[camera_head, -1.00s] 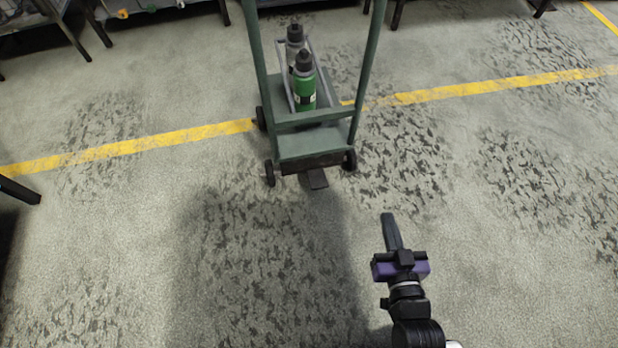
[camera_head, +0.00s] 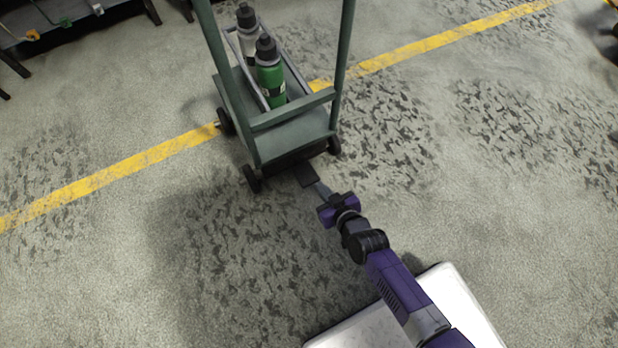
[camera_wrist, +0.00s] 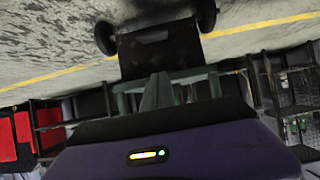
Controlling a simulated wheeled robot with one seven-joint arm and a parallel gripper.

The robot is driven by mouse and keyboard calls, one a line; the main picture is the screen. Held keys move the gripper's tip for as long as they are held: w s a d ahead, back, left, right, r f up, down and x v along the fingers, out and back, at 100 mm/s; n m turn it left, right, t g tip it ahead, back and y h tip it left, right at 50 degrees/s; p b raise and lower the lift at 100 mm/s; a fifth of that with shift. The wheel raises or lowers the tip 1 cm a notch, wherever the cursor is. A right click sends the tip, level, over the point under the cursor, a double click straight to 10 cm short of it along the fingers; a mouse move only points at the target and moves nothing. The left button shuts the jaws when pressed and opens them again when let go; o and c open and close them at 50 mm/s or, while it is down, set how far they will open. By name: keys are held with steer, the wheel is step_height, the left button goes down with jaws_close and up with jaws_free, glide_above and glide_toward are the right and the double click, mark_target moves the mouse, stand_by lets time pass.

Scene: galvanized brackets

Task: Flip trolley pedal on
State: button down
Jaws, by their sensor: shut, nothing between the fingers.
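The green trolley (camera_head: 290,127) stands on the floor in the head view. Its pedal (camera_head: 307,174), a small dark flat plate, sticks out low from the near side between the wheels. My gripper (camera_head: 319,186) is shut and empty, with its tips right at the pedal's near edge; I cannot tell whether they touch. In the wrist view, which looks upside down, my shut fingers (camera_wrist: 158,92) point at a black plate (camera_wrist: 157,54) that looks like the pedal, with trolley wheels (camera_wrist: 203,14) beyond it.
A green bottle (camera_head: 270,76) and a white bottle (camera_head: 247,36) stand on the trolley. A yellow line (camera_head: 115,176) crosses the floor under it. A dark bench (camera_head: 60,25) stands at the back left. The floor on both sides is clear.

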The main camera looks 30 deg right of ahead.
steer(key=b, duration=0.4)
glide_above(310, 182)
steer(key=w, duration=0.1)
step_height(310, 182, down, 5)
steer(key=shift+d+f, duration=0.1)
steer(key=shift+s+f+b, duration=0.2)
steer(key=shift+f+b, duration=0.3)
steer(key=shift+f, duration=0.3)
steer(key=shift+s+f+b, duration=0.2)
steer(key=shift+f+b, duration=0.3)
steer(key=shift+f, duration=0.05)
steer(key=shift+s+f+b, duration=0.2)
steer(key=shift+f+b, duration=0.3)
steer(key=shift+a, duration=0.2)
